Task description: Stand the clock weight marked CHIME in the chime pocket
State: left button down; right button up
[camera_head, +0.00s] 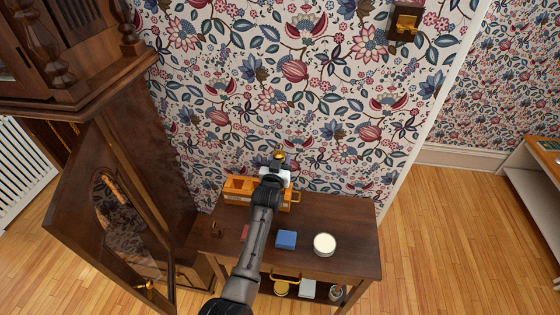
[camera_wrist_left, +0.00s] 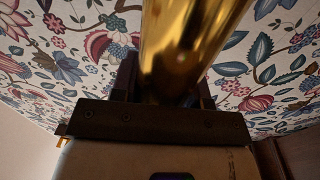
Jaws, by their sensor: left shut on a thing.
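My left gripper (camera_head: 278,163) is above the back of the small table and shut on a brass weight (camera_head: 279,153). In the left wrist view the weight (camera_wrist_left: 185,45) is a large shiny brass cylinder rising from between the fingers of the gripper (camera_wrist_left: 165,90). No marking on it can be read. An orange-brown wooden rack (camera_head: 238,185) stands at the back of the table, below and beside the gripper. My arm hides its middle, and I cannot make out the pocket labels or which one is the chime pocket. My right gripper is not in view.
The dark table (camera_head: 350,229) holds a blue box (camera_head: 286,239), a round cream-topped tin (camera_head: 324,244) and a small red item (camera_head: 245,232). Several things sit on its lower shelf. A tall clock case with an open door (camera_head: 75,230) stands left. Floral wallpaper is close behind.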

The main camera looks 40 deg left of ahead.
pick_arm(q)
jog(key=shift+w+f+b, duration=0.1)
jog(key=shift+f+b, duration=1.5)
jog(key=shift+f, duration=0.55)
dwell(0.6)
jog(key=c, duration=1.1)
grip_release()
jog(key=o, duration=0.4)
jog(key=shift+c, duration=0.2)
jog(key=shift+o, duration=1)
jog(key=shift+f, duration=0.6)
jog(key=shift+s+d+r+p, duration=0.15)
jog(key=shift+s+r+p, duration=0.15)
jog(key=shift+s+p, duration=0.15)
jog(key=p+v, duration=0.8)
jog(key=v, duration=0.3)
jog(key=shift+d, duration=0.1)
